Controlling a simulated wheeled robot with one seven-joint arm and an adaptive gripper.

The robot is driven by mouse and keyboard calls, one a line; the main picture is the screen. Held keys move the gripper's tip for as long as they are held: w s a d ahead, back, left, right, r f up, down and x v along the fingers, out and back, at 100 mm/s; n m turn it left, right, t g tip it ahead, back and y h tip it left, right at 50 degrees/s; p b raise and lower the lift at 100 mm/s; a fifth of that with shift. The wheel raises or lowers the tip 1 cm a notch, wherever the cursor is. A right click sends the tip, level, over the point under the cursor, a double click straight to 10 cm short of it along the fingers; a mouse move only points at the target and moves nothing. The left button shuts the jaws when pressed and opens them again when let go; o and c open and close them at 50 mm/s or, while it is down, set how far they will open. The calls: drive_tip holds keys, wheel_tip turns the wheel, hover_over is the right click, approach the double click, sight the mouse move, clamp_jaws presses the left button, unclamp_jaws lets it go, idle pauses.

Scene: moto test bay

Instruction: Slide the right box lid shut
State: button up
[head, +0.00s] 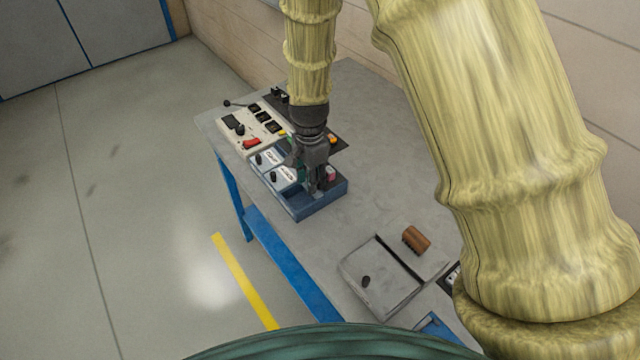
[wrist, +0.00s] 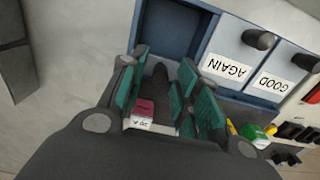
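The blue box (head: 306,211) stands near the table's left edge. Its lids marked GOOD (wrist: 278,86) and AGAIN (wrist: 226,69) each carry a dark knob. The right compartment (wrist: 182,32) shows open at its front, with a dark blue inside. My gripper (wrist: 162,78) is over this right part, pointing down. Its green-padded fingers stand apart around a dark upright shape; whether they touch it I cannot tell. The right lid is mostly hidden by my gripper. A pink piece marked 20 A (wrist: 143,111) shows between the fingers, and beside the gripper in the head view (head: 330,173).
A white panel with switches (head: 252,128) stands behind the box on the left. A green piece (wrist: 250,131) lies near it. A grey tray with a dark knob (head: 381,283) and a brown ribbed piece (head: 416,240) lie nearer, on the right. The table (head: 369,155) between is clear.

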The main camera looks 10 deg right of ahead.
clamp_jaws()
drive_tip(key=shift+s+a+p, duration=0.4)
drive_tip(key=shift+a, duration=0.65)
drive_tip(key=shift+s+a+p, duration=0.4)
drive_tip(key=shift+s+a, duration=0.05)
drive_tip(key=shift+a, duration=0.6)
drive_tip(key=shift+s+a+p, duration=0.4)
drive_tip(key=shift+a, duration=0.65)
unclamp_jaws()
